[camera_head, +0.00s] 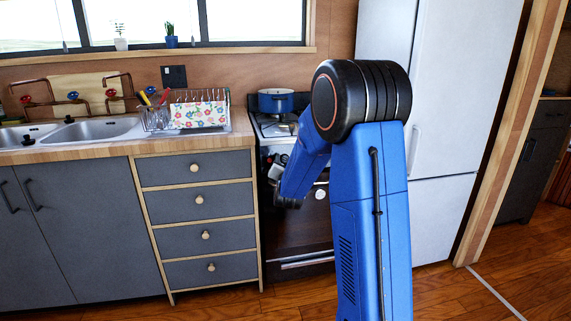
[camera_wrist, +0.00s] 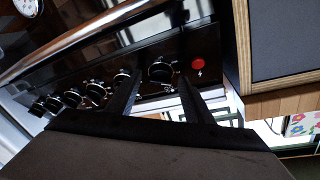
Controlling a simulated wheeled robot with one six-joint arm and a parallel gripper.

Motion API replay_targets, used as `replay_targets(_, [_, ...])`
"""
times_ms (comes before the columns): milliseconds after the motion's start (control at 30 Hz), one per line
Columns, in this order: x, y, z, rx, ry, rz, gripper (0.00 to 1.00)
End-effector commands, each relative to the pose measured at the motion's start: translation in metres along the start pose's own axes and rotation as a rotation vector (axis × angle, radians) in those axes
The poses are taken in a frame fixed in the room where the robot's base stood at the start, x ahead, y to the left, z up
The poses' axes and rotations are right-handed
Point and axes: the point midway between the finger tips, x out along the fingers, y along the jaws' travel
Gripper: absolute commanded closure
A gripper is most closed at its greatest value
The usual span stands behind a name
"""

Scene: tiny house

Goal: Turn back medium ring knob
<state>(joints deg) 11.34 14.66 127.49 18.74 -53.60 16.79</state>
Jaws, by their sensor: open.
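The stove (camera_head: 303,225) stands between the drawers and the fridge, partly hidden behind my arm. In the wrist view its dark front panel carries a row of several black and silver knobs, running from the knob nearest the red light (camera_wrist: 162,70) to smaller-looking ones at the left (camera_wrist: 72,97). I cannot tell which is the medium ring knob; no labels are legible. My gripper (camera_wrist: 158,76) is open and empty, its two dark fingers pointing at the panel. The knob nearest the red light shows between the fingertips; contact is unclear. In the head view the fingers are hard to make out.
The red light (camera_wrist: 198,64) sits beside the end knob. A silver oven handle (camera_wrist: 85,38) runs along the panel. A drawer unit (camera_head: 200,205) stands close left of the stove, and the fridge (camera_head: 440,140) to the right. A blue pot (camera_head: 276,103) sits on the stove top.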

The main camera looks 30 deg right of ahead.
Motion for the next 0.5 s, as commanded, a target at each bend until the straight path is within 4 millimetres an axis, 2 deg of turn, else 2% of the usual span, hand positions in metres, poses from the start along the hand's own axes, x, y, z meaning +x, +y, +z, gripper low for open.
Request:
replay_targets(300, [0.0021, -0.0002, -0.0002, 0.0, 0.0, 0.0, 0.53])
replay_targets(467, [0.002, -0.0001, -0.0002, 0.0, 0.0, 0.0, 0.91])
replay_targets(500, [0.002, -0.0001, -0.0002, 0.0, 0.0, 0.0, 0.94])
